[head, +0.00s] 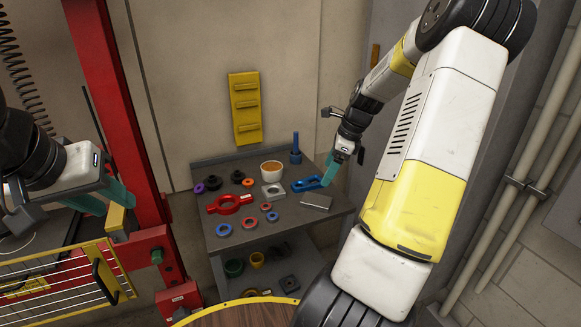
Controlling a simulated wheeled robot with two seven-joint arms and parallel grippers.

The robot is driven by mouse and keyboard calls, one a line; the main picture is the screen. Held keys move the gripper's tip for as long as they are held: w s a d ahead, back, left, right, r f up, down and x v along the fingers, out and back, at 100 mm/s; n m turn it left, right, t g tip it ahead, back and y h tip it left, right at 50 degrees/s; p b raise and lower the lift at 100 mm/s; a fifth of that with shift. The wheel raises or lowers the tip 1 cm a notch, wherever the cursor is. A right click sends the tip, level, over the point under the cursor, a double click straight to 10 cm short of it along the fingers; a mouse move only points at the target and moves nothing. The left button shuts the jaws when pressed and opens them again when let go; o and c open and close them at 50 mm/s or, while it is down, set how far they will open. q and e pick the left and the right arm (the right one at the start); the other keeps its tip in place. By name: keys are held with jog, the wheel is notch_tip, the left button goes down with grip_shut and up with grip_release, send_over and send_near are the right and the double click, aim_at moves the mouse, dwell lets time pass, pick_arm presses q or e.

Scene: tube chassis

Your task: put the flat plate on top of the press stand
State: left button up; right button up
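A flat grey plate (315,201) lies at the right front of the grey table. The red frame (110,90) at the left looks like the press stand; its upper part is cut off by the picture edge. My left gripper (112,206) is in front of the red frame, with teal fingers apart. A yellow block (116,219) shows at its fingertips; I cannot tell whether it is gripped. My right gripper (333,172) points down above the table's right side, near a blue part (307,184) and behind the grey plate. Its fingers overlap in view, hiding the gap.
The grey table (285,232) holds a red ring with handles (230,204), a white bowl (271,170), a blue post (296,150) and several small rings. A yellow mesh guard (65,285) stands front left. A round wooden top (245,316) is at the front. A yellow rack (245,107) hangs behind.

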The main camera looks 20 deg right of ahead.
jog(key=s+a+r+n+t+h, duration=0.2)
jog(key=s+a+r+n, duration=1.25)
jog(key=a+n, duration=0.3)
jog(key=s+a+r+n+t+y, duration=0.1)
jog(key=s+a+r+n, duration=0.1)
jog(key=s+a+n, duration=0.2)
jog(key=s+n, duration=0.3)
jog(key=shift+s+r+t, duration=0.15)
jog(key=shift+s+t, duration=0.1)
jog(key=shift+t, duration=0.05)
